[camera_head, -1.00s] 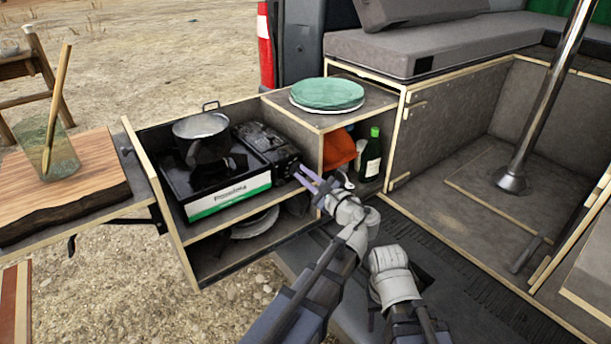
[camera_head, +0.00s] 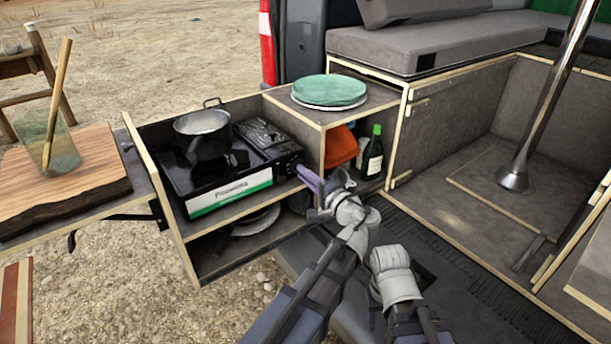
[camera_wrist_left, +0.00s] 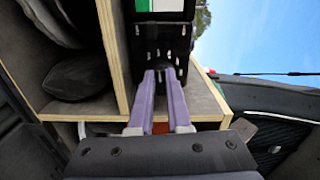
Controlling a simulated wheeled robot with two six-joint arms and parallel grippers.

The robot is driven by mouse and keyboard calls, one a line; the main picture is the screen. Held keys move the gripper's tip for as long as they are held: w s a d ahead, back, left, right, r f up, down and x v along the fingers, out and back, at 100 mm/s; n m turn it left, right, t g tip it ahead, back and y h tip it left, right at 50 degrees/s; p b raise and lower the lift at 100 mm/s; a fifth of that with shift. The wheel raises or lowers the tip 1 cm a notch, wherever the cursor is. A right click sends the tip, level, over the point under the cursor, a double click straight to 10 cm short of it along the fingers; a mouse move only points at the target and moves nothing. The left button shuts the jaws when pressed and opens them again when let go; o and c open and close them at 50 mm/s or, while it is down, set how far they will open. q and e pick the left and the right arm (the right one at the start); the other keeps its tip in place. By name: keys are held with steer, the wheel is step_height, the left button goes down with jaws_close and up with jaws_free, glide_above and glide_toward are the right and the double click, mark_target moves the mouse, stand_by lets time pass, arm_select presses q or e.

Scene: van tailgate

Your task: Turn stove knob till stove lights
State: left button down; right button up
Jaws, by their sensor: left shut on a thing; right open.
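A black camping stove (camera_head: 230,195) with a white and green front label sits in the pull-out drawer, and a dark pot (camera_head: 203,132) stands on it. My left gripper (camera_head: 306,175) is at the right end of the stove's front. In the left wrist view, its purple fingers (camera_wrist_left: 160,78) are shut at the stove's black front panel (camera_wrist_left: 163,45). No flame can be made out under the pot. My right arm (camera_head: 393,275) shows at the lower middle, but its gripper fingers do not show.
Green plates (camera_head: 330,90) rest on the wooden top right of the stove. A green bottle (camera_head: 373,152) and an orange item (camera_head: 341,146) stand in the compartment below. A wooden board (camera_head: 65,180) with a glass (camera_head: 50,145) is at the left. Wooden panels frame the stove closely.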

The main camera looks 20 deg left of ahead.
arm_select(q)
steer(key=n, duration=0.5)
steer(key=shift+f, duration=0.25)
stand_by(0.3)
steer(key=c, duration=0.9)
jaws_free()
steer(key=shift+o, duration=0.2)
